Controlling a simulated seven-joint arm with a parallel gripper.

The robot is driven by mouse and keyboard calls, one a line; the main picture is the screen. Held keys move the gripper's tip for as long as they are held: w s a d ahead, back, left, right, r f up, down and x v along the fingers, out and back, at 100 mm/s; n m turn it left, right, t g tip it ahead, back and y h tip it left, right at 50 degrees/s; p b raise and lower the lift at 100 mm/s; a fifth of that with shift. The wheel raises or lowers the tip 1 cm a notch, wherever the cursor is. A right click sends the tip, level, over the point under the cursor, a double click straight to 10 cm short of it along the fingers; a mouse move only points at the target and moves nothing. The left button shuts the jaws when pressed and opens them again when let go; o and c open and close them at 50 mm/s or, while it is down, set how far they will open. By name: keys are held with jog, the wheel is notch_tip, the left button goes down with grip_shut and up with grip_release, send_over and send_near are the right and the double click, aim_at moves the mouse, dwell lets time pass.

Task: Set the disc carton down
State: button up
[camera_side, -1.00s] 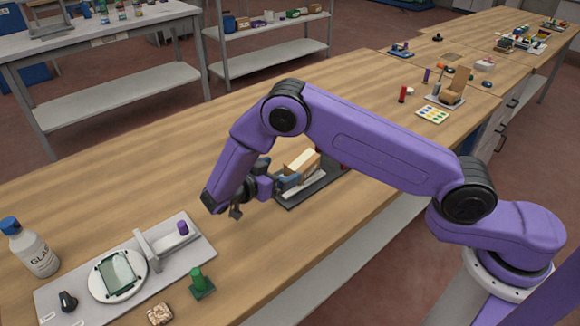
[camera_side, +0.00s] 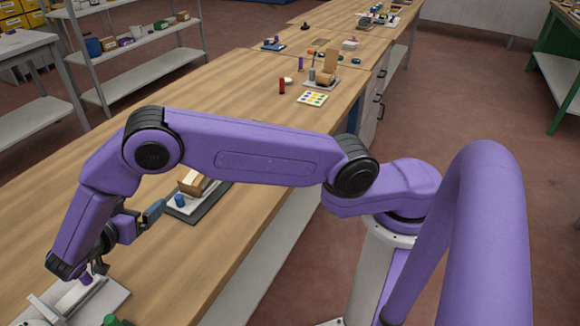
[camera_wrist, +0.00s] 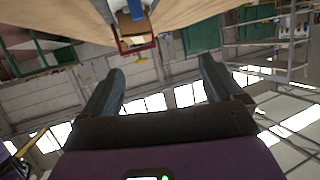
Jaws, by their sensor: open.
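A tan box (camera_side: 194,184), which looks like the disc carton, rests on a dark tray (camera_side: 212,207) in the side view, with a pale plate beneath it. My gripper (camera_side: 143,208) is to the left of the box, apart from it, with its fingers pointing towards it. In the wrist view my gripper (camera_wrist: 161,74) has its two fingers spread wide, with nothing between them. A tan block (camera_wrist: 132,24) at the top of that view may be the same box; I cannot be sure.
A blue knob (camera_side: 180,200) stands at the tray's near left corner. A grey fixture plate (camera_side: 100,300) is partly hidden below my wrist. A red cylinder (camera_side: 282,86) and a coloured-dot card (camera_side: 313,98) stand farther back.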

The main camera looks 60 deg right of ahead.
jog(key=w+a+r+n+t+y, duration=0.75)
jog(key=a+r+y, duration=0.2)
jog(key=y, duration=0.25)
jog(key=s+a+r+n+g+y, duration=0.1)
jog(key=s+r+n+g+y, duration=0.1)
jog(key=s+n+y, duration=0.4)
jog(key=s+a+r+n+g+y, duration=0.2)
jog(key=s+r+n+y, duration=0.15)
jog(key=s, duration=0.45)
jog(key=s+d+f+n+g+h, duration=0.2)
jog(key=s+d+n+g, duration=0.2)
jog(key=s+d, duration=0.7)
jog(key=s+d+f+n+g+h, duration=0.2)
jog(key=s+d+n+g+h, duration=0.1)
jog(key=s+d, duration=0.8)
jog(key=shift+s+f+n+g, duration=0.15)
jog(key=shift+s+n+g, duration=0.3)
jog(key=shift+s+n, duration=0.7)
jog(key=s+d+h, duration=0.1)
jog(key=d, duration=0.1)
jog(key=s+d+n, duration=0.1)
jog(key=d, duration=0.2)
jog(key=d+h, duration=0.1)
jog(key=d, duration=0.2)
jog(key=shift+s+f+h, duration=0.35)
jog(key=shift+s, duration=0.05)
